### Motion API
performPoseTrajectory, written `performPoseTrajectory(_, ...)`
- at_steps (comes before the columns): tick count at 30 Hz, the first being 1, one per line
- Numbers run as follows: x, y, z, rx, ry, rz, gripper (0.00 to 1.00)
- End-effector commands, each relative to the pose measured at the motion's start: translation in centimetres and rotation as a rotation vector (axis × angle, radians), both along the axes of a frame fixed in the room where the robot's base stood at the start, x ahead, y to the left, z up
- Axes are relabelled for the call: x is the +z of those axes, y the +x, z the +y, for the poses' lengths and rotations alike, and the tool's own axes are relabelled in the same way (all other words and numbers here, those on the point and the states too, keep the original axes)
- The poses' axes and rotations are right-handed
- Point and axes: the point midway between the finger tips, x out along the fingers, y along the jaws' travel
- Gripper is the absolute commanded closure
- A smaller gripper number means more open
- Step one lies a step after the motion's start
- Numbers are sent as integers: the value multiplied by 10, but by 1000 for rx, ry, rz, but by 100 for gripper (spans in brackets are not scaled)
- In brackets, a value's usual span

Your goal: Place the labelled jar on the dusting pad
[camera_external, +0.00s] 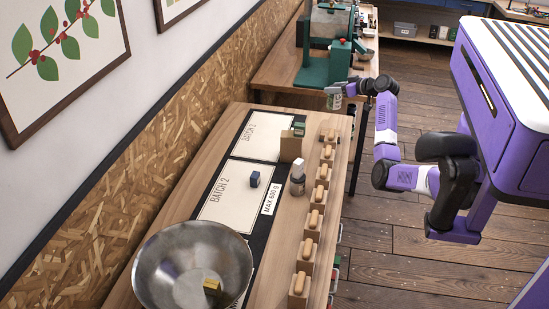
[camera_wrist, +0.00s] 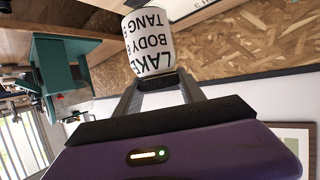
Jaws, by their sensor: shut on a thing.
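The labelled jar (camera_external: 333,101) is a small pale container with a green patch, held beyond the far end of the front table. In the wrist view the jar (camera_wrist: 150,50) is white with black print reading "LAKE", "BODY" and "TANG", upside down in the picture. My gripper (camera_external: 346,89) is shut on the jar; its two fingers (camera_wrist: 158,84) meet the jar's near end in the wrist view. No thing is clearly marked as the dusting pad. Pale panels marked "BATCH 1" (camera_external: 257,137) and "BATCH 2" (camera_external: 230,196) lie on the table.
A steel bowl (camera_external: 170,268) fills the table's near end. A small dark blue cube (camera_external: 255,179), a bottle (camera_external: 297,182) and a cardboard-coloured block (camera_external: 290,148) stand on the table. Several wooden-handled pieces (camera_external: 317,197) line its right edge. A green machine (camera_external: 325,50) stands behind.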

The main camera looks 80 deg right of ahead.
Motion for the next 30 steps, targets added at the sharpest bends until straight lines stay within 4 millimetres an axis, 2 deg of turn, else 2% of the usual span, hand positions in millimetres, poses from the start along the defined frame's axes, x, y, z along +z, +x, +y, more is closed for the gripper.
performPoseTrajectory(3, -30, 1, 1, 1, 3, 0, 100)
performPoseTrajectory(9, -66, 1, 1, 1, 1, -1, 100)
performPoseTrajectory(17, -83, 1, 0, 1, 0, 0, 100)
performPoseTrajectory(24, -115, 1, 0, 0, 1, 0, 100)
performPoseTrajectory(30, -118, 1, 0, 0, -2, -1, 100)
